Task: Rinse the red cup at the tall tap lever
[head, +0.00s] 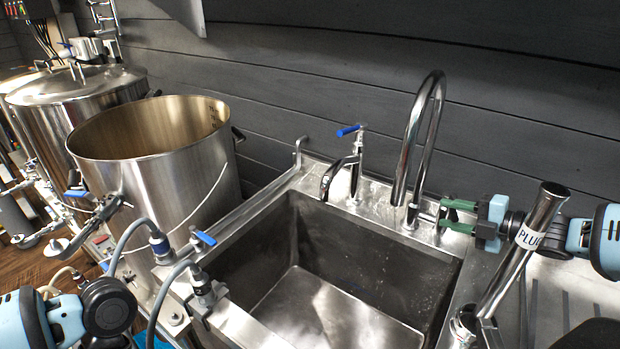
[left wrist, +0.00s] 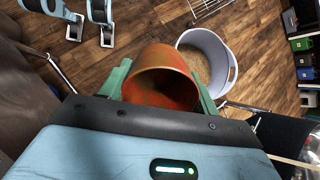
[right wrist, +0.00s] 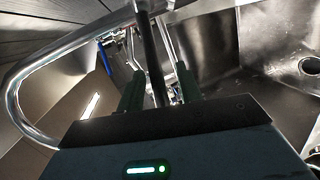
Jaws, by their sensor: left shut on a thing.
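The red cup (left wrist: 165,62) shows only in the left wrist view, its open mouth toward the camera. The green fingers of my left gripper (left wrist: 160,90) are shut on it from both sides. The tall tap (head: 432,115) arches over the back right of the sink, and no water is seen running from it. Its lever (head: 426,216) sticks out to the right near the base. My right gripper (head: 455,216) is open at the lever, one finger above and one below. In the right wrist view, a dark bar stands between its parted fingers (right wrist: 160,90); contact cannot be told.
The steel sink (head: 285,235) is empty below the taps. A short tap with a blue handle (head: 349,130) stands left of the tall one. A slanted steel pipe labelled PLUG (head: 528,237) rises close to my right arm. A large open pot (head: 150,150) stands left.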

